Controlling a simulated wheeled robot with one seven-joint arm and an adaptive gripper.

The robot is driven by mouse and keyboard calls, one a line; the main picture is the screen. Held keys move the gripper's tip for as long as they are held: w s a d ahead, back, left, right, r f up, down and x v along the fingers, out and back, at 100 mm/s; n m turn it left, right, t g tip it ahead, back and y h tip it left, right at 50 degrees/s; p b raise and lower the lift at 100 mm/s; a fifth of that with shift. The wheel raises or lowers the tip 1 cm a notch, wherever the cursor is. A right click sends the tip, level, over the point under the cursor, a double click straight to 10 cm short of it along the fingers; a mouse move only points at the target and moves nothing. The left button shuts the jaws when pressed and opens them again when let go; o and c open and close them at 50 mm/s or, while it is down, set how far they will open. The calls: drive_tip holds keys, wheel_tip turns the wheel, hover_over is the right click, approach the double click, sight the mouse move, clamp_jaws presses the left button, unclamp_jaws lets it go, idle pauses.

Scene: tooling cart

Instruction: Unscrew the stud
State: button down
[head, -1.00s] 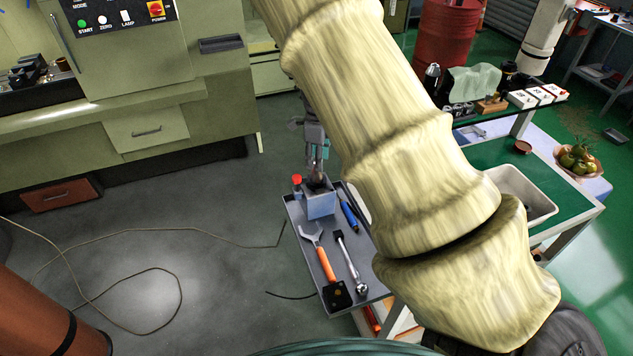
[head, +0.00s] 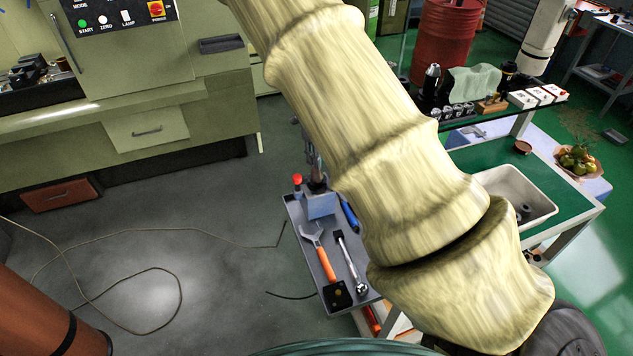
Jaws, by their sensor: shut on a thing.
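A blue block (head: 320,206) stands at the far end of the grey cart tray (head: 296,218). The dark stud (head: 317,186) shows as a small upright shape at the top of the block. My gripper (head: 316,170) is above it, mostly hidden behind my pale-covered arm, with only a narrow strip in sight. It is shut on the stud. The exact contact and the stud's thread are too small and too covered to see.
A red-topped item (head: 297,181) is beside the block.

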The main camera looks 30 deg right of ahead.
drive_tip(key=n, duration=0.6)
drive_tip(key=shift+d, duration=0.1)
drive_tip(key=shift+n, duration=0.4)
drive_tip(key=n, duration=0.5)
drive_tip(key=shift+n, duration=0.3)
drive_tip(key=shift+n, duration=0.5)
drive_tip(key=n, duration=0.4)
drive_tip(key=shift+w+r+n, duration=0.1)
drive_tip(key=shift+n, duration=0.3)
drive_tip(key=n, duration=0.6)
